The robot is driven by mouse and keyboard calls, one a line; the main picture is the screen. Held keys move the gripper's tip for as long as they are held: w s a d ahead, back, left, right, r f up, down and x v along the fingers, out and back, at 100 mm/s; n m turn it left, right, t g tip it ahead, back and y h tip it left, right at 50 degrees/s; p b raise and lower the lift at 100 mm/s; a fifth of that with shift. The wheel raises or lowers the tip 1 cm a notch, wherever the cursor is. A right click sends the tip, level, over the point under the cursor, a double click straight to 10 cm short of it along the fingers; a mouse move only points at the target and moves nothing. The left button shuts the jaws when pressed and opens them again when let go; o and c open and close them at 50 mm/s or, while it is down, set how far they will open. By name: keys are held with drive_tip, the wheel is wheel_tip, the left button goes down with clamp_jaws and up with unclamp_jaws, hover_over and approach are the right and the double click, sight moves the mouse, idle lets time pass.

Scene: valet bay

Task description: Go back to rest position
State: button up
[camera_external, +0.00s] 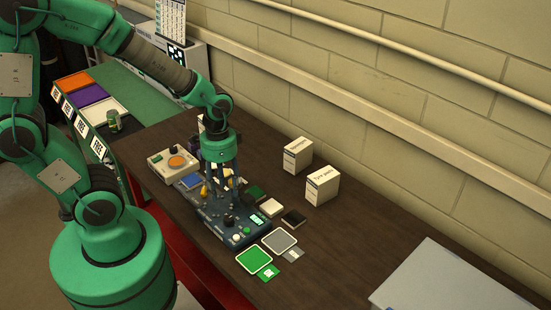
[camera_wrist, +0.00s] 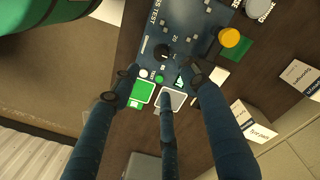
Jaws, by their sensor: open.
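My gripper (camera_external: 222,180) points down over the dark blue control panel (camera_external: 252,236) on the brown table. Its fingers are spread, with nothing seen between them. In the wrist view the spread fingers (camera_wrist: 165,85) reach over the same panel (camera_wrist: 190,32), near its black knob (camera_wrist: 166,52). The panel also carries a yellow knob and small buttons. My fingers hide part of it in the outside view, and I cannot tell whether they touch it.
Two white boxes (camera_external: 298,155) (camera_external: 322,185) stand near the wall. A green square (camera_external: 254,259) and a grey square (camera_external: 279,241) lie in front of the panel. A beige device (camera_external: 172,164) is behind it. A grey case (camera_external: 450,280) is at lower right. Bare table lies between.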

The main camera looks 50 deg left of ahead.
idle(0.4)
drive_tip(key=s+a+r+n+t+b, duration=0.1)
drive_tip(key=s+a+r+n+t, duration=0.1)
drive_tip(key=r, duration=0.9)
drive_tip(key=s+a+r+n+t+b, duration=0.2)
drive_tip(key=a+r+n+t, duration=0.1)
drive_tip(key=a+r, duration=0.4)
wheel_tip(320, 180, up, 4)
drive_tip(key=shift+s+a+f+t+y, duration=0.15)
drive_tip(key=shift+a+t+y, duration=0.15)
drive_tip(key=shift+t, duration=0.2)
idle(0.5)
